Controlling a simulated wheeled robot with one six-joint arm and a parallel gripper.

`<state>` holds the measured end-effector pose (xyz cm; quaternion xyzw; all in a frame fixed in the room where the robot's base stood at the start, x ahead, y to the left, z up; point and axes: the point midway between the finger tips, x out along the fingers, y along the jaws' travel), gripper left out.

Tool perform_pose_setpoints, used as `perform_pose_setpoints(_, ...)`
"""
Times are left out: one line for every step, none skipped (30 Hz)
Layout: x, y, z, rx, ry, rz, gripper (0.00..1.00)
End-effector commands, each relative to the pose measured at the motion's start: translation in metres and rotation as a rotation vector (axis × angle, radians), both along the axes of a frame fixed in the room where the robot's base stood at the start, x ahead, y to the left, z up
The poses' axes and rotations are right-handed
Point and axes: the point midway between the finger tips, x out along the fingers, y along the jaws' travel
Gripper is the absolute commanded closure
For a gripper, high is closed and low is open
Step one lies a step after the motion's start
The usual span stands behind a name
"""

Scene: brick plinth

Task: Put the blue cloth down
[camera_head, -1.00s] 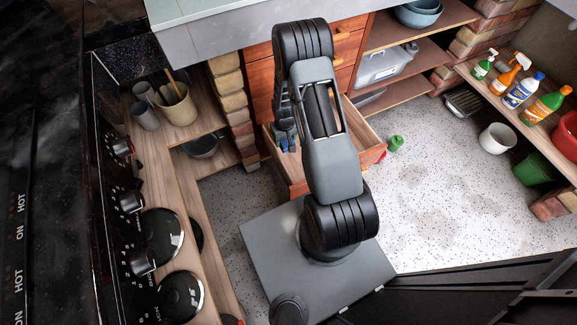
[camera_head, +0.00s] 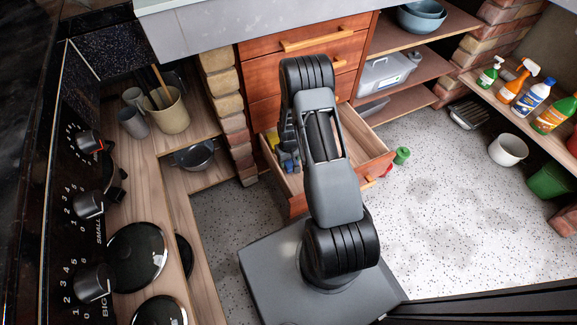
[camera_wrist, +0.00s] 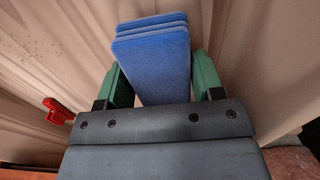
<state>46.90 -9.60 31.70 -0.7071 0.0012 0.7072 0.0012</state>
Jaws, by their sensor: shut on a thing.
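The blue cloth (camera_wrist: 155,55) is a folded, layered block in the wrist view. My gripper (camera_wrist: 158,85) is shut on it, with a green finger on each side. Behind the cloth are pale, wood-like surfaces. In the head view my gripper (camera_head: 288,160) is low inside the open drawer (camera_head: 355,130), near its left side, with a bit of blue at it. My arm hides most of the gripper there. I cannot tell whether the cloth touches the drawer's bottom.
A red item (camera_wrist: 58,110) lies left of the gripper in the wrist view. A green item (camera_head: 401,155) is just right of the drawer. A stove (camera_head: 90,205) and shelf with a utensil pot (camera_head: 168,112) stand left. Spray bottles (camera_head: 512,85) stand right. The right floor is mostly clear.

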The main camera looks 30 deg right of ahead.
Motion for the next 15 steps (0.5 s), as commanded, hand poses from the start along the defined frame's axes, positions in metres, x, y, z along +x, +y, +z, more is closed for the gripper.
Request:
perform_pose_setpoints(0.000, 0.000, -0.004, 0.000, 0.001, 0.000, 0.58)
perform_pose_setpoints(0.000, 0.000, -0.007, 0.000, 0.001, 0.000, 0.58)
perform_pose_setpoints(-0.001, 0.000, -0.012, 0.000, 0.001, 0.000, 0.58)
perform_pose_setpoints(0.000, 0.000, -0.016, 0.000, 0.001, 0.000, 0.58)
perform_pose_setpoints(0.000, 0.000, -0.020, 0.000, 0.000, 0.000, 0.58)
perform_pose_setpoints(0.000, 0.000, -0.026, 0.000, 0.000, 0.000, 0.58)
perform_pose_setpoints(0.000, 0.000, -0.030, 0.000, 0.000, 0.000, 0.58)
perform_pose_setpoints(0.000, 0.000, -0.033, 0.000, 0.000, 0.000, 0.58)
perform_pose_setpoints(0.000, 0.000, -0.036, 0.000, 0.000, 0.000, 0.58)
perform_pose_setpoints(0.000, 0.000, -0.037, 0.000, 0.000, 0.000, 0.58)
perform_pose_setpoints(0.000, 0.000, -0.037, 0.000, 0.000, 0.000, 0.58)
perform_pose_setpoints(0.000, 0.000, -0.036, 0.000, 0.000, 0.000, 0.58)
perform_pose_setpoints(0.000, 0.000, -0.036, 0.000, -0.001, 0.000, 0.58)
perform_pose_setpoints(0.000, 0.000, -0.036, 0.000, -0.001, 0.000, 0.58)
perform_pose_setpoints(0.000, 0.000, -0.036, 0.000, -0.001, 0.000, 0.58)
